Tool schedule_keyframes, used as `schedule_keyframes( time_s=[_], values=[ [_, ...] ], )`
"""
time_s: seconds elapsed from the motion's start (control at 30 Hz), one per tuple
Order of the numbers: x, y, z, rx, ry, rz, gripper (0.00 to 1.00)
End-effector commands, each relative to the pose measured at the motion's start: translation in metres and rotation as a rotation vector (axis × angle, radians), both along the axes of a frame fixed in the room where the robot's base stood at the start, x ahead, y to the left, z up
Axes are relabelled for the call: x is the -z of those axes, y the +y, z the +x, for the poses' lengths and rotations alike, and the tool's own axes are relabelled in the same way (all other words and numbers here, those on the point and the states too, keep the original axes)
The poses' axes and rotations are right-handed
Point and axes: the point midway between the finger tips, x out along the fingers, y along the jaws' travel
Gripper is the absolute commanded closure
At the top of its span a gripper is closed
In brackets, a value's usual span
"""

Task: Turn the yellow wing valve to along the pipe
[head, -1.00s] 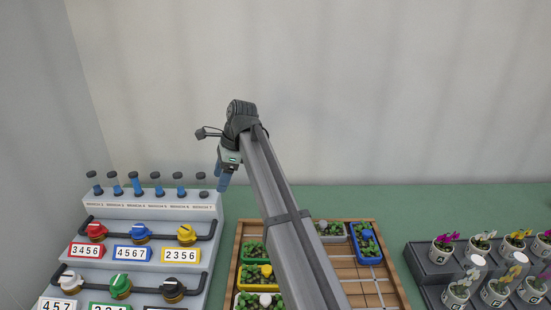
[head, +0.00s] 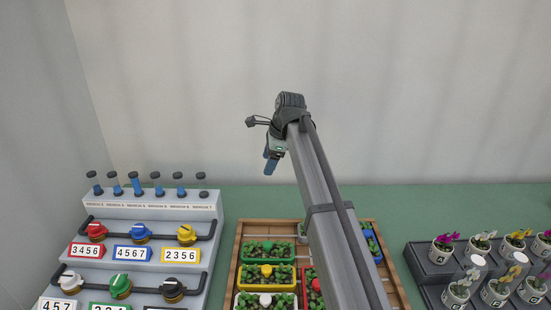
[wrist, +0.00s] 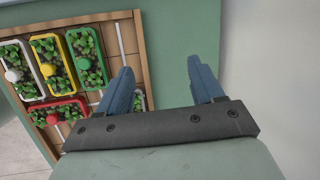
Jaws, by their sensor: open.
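The yellow wing valve (head: 186,234) sits at the right end of the upper dark pipe (head: 160,240) on the grey valve panel, above a yellow-framed card (head: 181,255) reading 2356. Its wing is small here, and I cannot tell its exact angle to the pipe. My gripper (head: 270,164) is up in the air, right of the panel and well away from the valve. In the wrist view my gripper (wrist: 165,85) shows two blue fingers spread apart with nothing between them. The valve is not in the wrist view.
Red (head: 96,231) and blue (head: 140,232) valves share the upper pipe; white, green and black valves sit on the lower one. Several blue-stemmed black knobs line the panel top. A wooden tray (head: 239,262) of planters stands right of the panel, potted orchids (head: 444,244) further right.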

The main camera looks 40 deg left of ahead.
Motion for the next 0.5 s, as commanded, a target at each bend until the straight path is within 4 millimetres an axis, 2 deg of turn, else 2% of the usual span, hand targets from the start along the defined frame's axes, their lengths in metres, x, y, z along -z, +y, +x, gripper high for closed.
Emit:
schedule_keyframes(
  time_s=[0.2,0.5],
  values=[
    [-0.002,-0.007,0.015,0.022,-0.016,0.007,0.33],
    [-0.002,-0.008,0.019,0.029,-0.021,0.009,0.33]
  ],
)
